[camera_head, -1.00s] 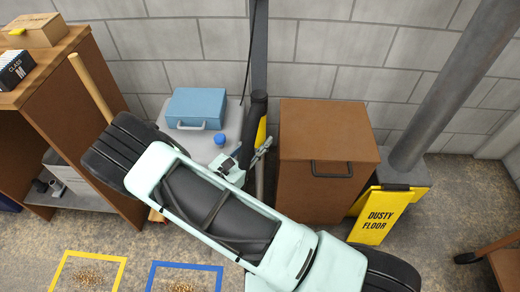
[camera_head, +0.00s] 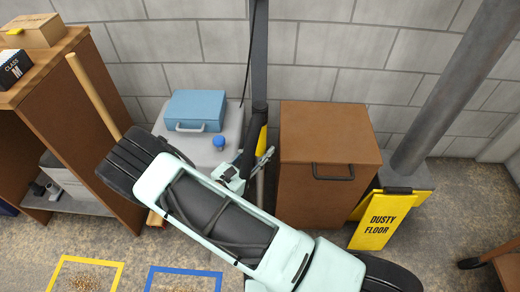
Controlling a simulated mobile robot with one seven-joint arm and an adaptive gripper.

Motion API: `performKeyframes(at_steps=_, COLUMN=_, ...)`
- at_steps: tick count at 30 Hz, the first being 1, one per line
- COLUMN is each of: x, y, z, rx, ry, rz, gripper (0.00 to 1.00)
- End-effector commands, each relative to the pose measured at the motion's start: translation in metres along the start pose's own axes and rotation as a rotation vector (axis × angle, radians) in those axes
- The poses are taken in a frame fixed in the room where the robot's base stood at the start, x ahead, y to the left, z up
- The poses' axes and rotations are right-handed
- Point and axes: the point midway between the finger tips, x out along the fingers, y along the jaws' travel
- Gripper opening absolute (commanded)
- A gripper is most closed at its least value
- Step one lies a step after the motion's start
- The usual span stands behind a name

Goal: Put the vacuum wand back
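The vacuum wand (camera_head: 249,142) shows as a dark tube, nearly upright and tilted a little, in front of the grey post. A lighter length of tube shows below my gripper. My gripper (camera_head: 263,159) is at the dark tube, between the grey vacuum body (camera_head: 225,155) and the brown cabinet. The fingers are small and partly hidden, but the tube moves along with them, so they appear shut on it. My arm hides the wand's lower end and the floor under it. I cannot tell whether the wand touches the post.
A brown cabinet (camera_head: 325,195) stands close on the right. A blue case (camera_head: 196,110) and a blue knob (camera_head: 218,141) are on the vacuum body. A grey post (camera_head: 260,70) rises behind. A yellow sign (camera_head: 378,217) stands further right, and a wooden shelf (camera_head: 75,120) at left.

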Motion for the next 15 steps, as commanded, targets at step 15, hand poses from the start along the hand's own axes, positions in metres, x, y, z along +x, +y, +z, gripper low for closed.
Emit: performKeyframes(at_steps=15, x=-0.015, y=0.001, z=0.004, rx=0.000, ry=0.001, rz=0.003, gripper=0.43)
